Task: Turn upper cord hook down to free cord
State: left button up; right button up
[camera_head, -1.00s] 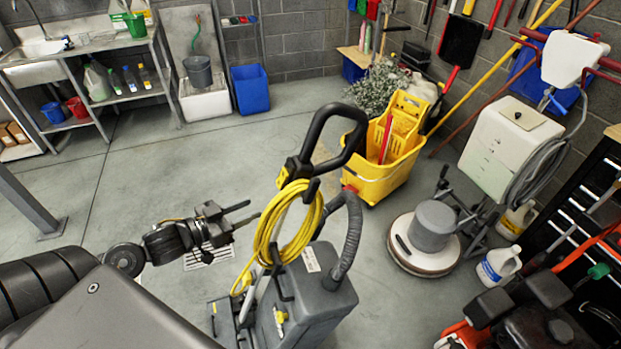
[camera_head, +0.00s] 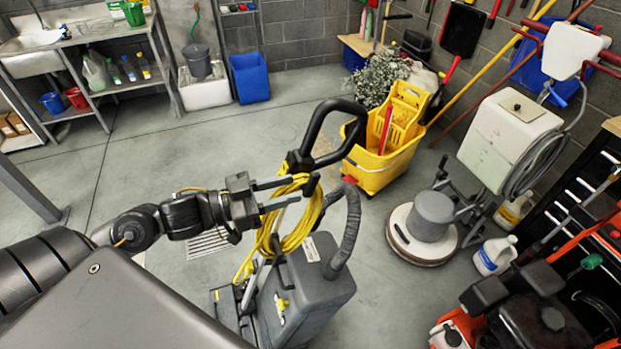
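The grey floor machine (camera_head: 308,290) stands upright at the lower middle with a black loop handle (camera_head: 318,125). A coiled yellow cord (camera_head: 310,215) hangs in a long loop on it. The dark upper cord hook (camera_head: 313,184) shows at the top right of the coil, below the handle. My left gripper (camera_head: 292,191) comes in from the left at the coil's upper part, with its two fingers apart, pointing right toward the hook. The fingertips overlap the cord in view; I cannot tell whether they touch it. The lower hook is hard to make out. My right gripper is not in view.
A yellow mop bucket (camera_head: 375,172) stands behind the machine. A round floor polisher (camera_head: 423,228) and a white jug (camera_head: 494,256) are to the right. A red and black machine (camera_head: 520,300) fills the lower right corner. The floor at left centre is clear.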

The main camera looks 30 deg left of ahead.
aim_at(307, 184)
pick_arm(q)
jog(key=p+x, duration=0.1)
jog(key=x, duration=0.3)
jog(key=shift+w+d+r, duration=0.15)
jog(key=shift+w+d, duration=0.05)
jog(key=shift+w, duration=0.05)
jog(key=shift+w+d, duration=0.45)
jog(key=shift+w, duration=0.05)
jog(key=shift+c, duration=0.2)
grip_shut()
